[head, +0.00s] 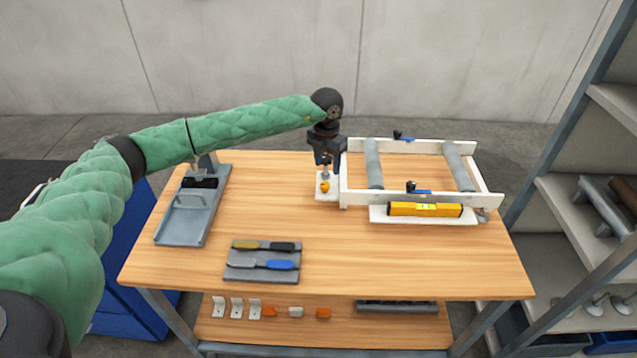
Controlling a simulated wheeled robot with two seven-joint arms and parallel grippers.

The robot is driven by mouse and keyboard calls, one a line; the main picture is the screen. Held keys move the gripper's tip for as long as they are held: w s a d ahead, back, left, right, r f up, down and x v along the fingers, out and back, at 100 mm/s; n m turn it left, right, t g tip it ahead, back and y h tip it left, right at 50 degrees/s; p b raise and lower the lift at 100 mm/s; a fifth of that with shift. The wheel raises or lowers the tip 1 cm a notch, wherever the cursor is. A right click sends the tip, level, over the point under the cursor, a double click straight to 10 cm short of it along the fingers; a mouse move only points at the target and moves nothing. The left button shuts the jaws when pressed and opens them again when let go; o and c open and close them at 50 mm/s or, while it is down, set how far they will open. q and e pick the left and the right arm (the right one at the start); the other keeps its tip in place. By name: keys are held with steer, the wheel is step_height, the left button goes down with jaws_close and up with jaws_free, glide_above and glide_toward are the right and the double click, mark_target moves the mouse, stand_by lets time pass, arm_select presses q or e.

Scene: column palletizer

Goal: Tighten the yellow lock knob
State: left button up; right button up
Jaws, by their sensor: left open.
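The yellow lock knob (325,187) is a small yellow-orange piece low on a white block (328,194) at the left end of the white roller frame (416,175). My left gripper (326,166) points down from the end of the green-sleeved arm, just above the knob. Its jaws are open, around or just in front of a small metal post above the knob; I cannot tell if they touch it. My right gripper is not in view.
A yellow spirit level (425,209) lies on a white strip before the frame. A grey fixture (194,211) stands at the left. A grey tray (262,264) with tools lies in front. Shelving (590,220) stands at the right. The tabletop's middle (330,240) is clear.

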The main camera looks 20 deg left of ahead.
mark_target(325, 185)
arm_select(q)
steer(key=shift+a+f+m, duration=0.1)
steer(key=shift+a+m, duration=0.1)
steer(key=shift+m, duration=0.3)
steer(key=shift+s+f, duration=0.1)
step_height(325, 185, down, 2)
steer(key=shift+f+p, duration=0.1)
steer(key=shift+p, duration=0.9)
step_height(325, 185, down, 4)
steer(key=shift+r+p, duration=0.25)
steer(key=shift+p, duration=0.8)
steer(key=shift+f, duration=0.95)
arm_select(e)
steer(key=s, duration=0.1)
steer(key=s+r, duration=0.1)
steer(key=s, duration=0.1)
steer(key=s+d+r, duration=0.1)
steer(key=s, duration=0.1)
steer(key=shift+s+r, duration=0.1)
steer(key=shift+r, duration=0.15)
arm_select(q)
steer(key=c, duration=1)
steer(key=shift+o, duration=0.2)
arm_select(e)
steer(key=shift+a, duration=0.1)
